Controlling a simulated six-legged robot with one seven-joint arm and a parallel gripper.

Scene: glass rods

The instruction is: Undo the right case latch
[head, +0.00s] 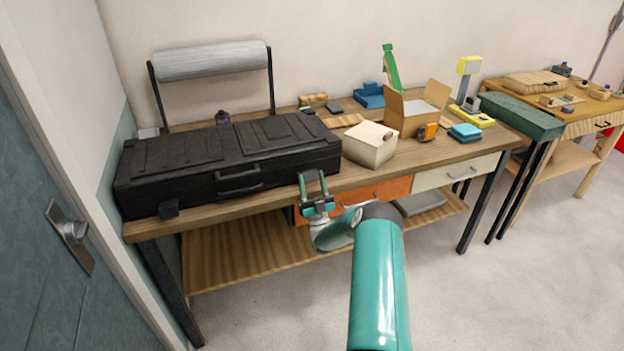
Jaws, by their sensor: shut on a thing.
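The long black case (225,160) lies with its lid down along the left part of the workbench, its handle (240,181) at the front. A dark left latch (168,209) shows low on the front, near the left end. My gripper (312,178) is at the front of the case near its right end, with its fingers pointing toward the case. It is shut on the right latch, which the fingers mostly hide. I cannot tell how far that latch is turned.
A cream box (369,145) stands just right of the case. An open cardboard box (418,108) and a yellow-topped lamp (468,66) are further right. A grey roll (212,61) on a stand is behind. The floor (480,300) in front is clear.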

